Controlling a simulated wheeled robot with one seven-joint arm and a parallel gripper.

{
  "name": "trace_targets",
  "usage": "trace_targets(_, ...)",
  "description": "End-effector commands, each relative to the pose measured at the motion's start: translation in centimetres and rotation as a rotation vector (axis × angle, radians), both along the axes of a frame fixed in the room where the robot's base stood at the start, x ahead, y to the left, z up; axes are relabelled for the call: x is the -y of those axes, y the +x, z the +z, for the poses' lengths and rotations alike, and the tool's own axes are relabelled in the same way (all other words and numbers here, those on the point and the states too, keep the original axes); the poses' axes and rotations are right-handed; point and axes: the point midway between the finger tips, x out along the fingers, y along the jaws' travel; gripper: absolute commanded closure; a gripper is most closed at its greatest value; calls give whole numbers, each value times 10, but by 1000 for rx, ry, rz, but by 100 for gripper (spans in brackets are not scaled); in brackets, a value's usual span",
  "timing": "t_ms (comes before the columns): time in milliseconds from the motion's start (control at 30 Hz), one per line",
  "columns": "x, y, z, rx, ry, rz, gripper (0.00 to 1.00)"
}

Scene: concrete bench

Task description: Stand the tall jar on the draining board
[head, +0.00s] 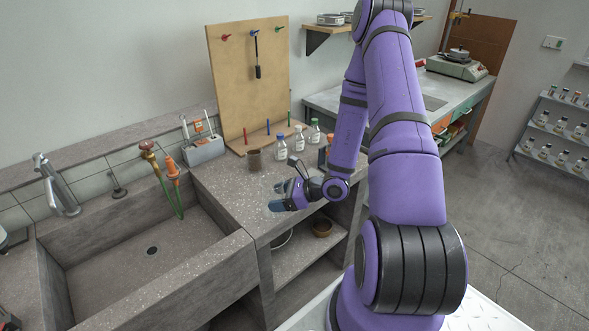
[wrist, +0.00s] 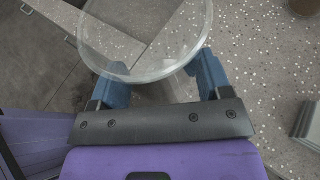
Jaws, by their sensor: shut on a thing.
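A clear glass vessel with a wide round rim (wrist: 140,50), which I take to be the tall jar, fills the top middle of the wrist view. My gripper (wrist: 157,76) is shut on it, with one blue finger on each side. In the head view my gripper (head: 284,195) is over the concrete bench top (head: 228,182), near its front edge and right of the sink. The clear glass is hard to make out there, so its height and whether its base touches the bench cannot be told. No distinct draining board can be made out.
The sink (head: 150,250) lies to the left, with a tap (head: 58,190). Behind my gripper stand a brown pot (head: 254,159) and several small bottles (head: 298,140). A grey holder (head: 204,149) stands at the back. A shelf (head: 305,252) with a brown bowl (head: 322,228) is below.

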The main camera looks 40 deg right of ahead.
Motion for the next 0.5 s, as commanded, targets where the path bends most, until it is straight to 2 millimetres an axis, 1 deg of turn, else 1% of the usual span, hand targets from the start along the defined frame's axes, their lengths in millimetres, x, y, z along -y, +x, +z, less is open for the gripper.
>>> trace_targets(33,5,-13,-1,-3,0,-25,63)
trace_targets(100,10,-24,-1,0,-5,-48,63)
trace_targets(200,16,-25,-2,3,-10,-64,63)
trace_targets(267,20,-18,-2,5,-11,-65,63)
trace_targets(500,40,32,-7,6,-12,-65,63)
